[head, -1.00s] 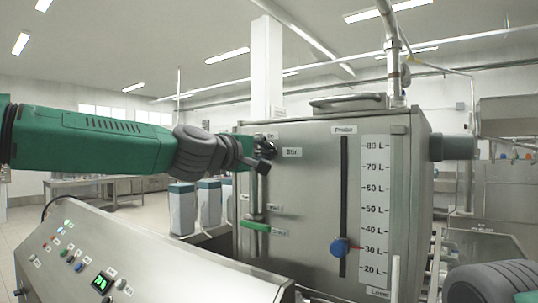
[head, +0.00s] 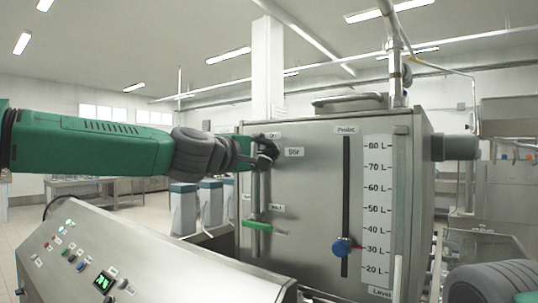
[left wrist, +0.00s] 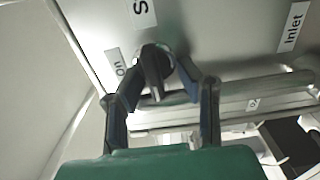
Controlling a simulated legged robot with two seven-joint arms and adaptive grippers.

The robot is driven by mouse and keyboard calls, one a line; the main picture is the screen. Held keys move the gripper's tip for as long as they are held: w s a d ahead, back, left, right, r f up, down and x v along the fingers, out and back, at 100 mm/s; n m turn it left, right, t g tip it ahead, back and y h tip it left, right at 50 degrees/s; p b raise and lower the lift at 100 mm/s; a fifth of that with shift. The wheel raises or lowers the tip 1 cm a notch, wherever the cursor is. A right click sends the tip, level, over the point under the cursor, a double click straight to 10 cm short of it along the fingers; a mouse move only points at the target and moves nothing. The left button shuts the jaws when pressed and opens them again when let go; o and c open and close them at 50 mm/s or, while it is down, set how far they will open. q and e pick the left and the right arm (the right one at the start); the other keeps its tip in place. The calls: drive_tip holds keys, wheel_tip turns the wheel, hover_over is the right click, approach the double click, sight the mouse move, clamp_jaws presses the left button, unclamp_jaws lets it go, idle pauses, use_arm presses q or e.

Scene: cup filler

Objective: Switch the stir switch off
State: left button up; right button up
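The stir switch (left wrist: 155,66) is a round dark knob with a bar-like handle on the steel tank's front, by the "On" and "Stir" labels. In the head view it is mostly hidden behind my left gripper (head: 266,152). In the left wrist view my left gripper (left wrist: 163,78) has its fingers on either side of the switch. They are partly spread, with a gap visible beside the handle; whether a tip touches the knob is unclear. The "On" label (left wrist: 116,66) lies left of the switch there.
The steel tank (head: 305,215) carries a green-handled lever (head: 257,226) below the switch and a blue probe knob (head: 341,247) on a dark slot to the right. A sloped control panel (head: 150,262) stands in front. A vertical pipe bar runs below my gripper.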

use_arm(q)
drive_tip(key=shift+s+a+r, duration=0.1)
drive_tip(key=shift+a, duration=0.2)
drive_tip(key=shift+s+a, duration=0.2)
drive_tip(key=shift+s, duration=0.35)
drive_tip(key=v, duration=1)
drive_tip(key=shift+s, duration=0.15)
